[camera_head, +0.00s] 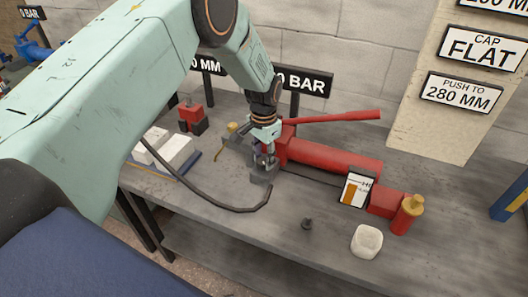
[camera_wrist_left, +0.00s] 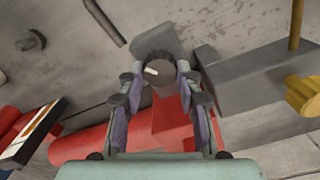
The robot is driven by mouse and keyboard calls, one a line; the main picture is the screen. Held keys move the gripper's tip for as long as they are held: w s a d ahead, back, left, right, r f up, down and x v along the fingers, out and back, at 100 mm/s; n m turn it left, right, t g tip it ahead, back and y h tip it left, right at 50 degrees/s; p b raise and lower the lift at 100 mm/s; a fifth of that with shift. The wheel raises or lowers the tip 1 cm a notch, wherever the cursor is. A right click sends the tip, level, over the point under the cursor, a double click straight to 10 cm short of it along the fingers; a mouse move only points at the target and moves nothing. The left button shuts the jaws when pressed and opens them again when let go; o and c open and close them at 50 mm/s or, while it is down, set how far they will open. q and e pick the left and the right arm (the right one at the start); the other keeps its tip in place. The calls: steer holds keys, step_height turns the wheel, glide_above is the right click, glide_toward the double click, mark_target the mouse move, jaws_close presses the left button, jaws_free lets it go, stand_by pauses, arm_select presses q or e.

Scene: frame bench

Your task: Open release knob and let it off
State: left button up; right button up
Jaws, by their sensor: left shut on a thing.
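The release knob (camera_wrist_left: 160,72) is a dark round knob with a white mark on its face, seen between my fingertips in the left wrist view. My left gripper (camera_head: 263,160) points down at the left end of the red pump (camera_head: 330,163) and is shut on the knob. In the head view the knob is hidden by the fingers. The pump also shows in the left wrist view (camera_wrist_left: 85,146), with a grey block (camera_wrist_left: 245,82) beside it. A red lever (camera_head: 335,116) sticks out to the right above the pump. My right gripper is not in view.
A white card with an orange bar (camera_head: 354,190) stands against the pump. A brass-topped red cylinder (camera_head: 407,213), a white block (camera_head: 366,241) and a small dark part (camera_head: 307,224) are to the right. White blocks (camera_head: 170,148) lie left. The front bench is mostly clear.

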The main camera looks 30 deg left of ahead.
mark_target(263, 160)
arm_select(q)
steer(key=n+p, duration=0.1)
steer(key=n, duration=0.3)
steer(key=shift+s+f+p, duration=0.1)
steer(key=shift+s+p, duration=0.05)
steer(key=shift+p, duration=0.15)
steer(key=shift+n+p, duration=0.35)
steer(key=shift+n, duration=1.45)
steer(key=shift+s+f, duration=0.1)
steer(key=o, duration=1.2)
steer(key=shift+a, duration=0.1)
steer(key=shift+c, duration=0.2)
steer(key=shift+w, duration=0.2)
step_height(263, 160, up, 12)
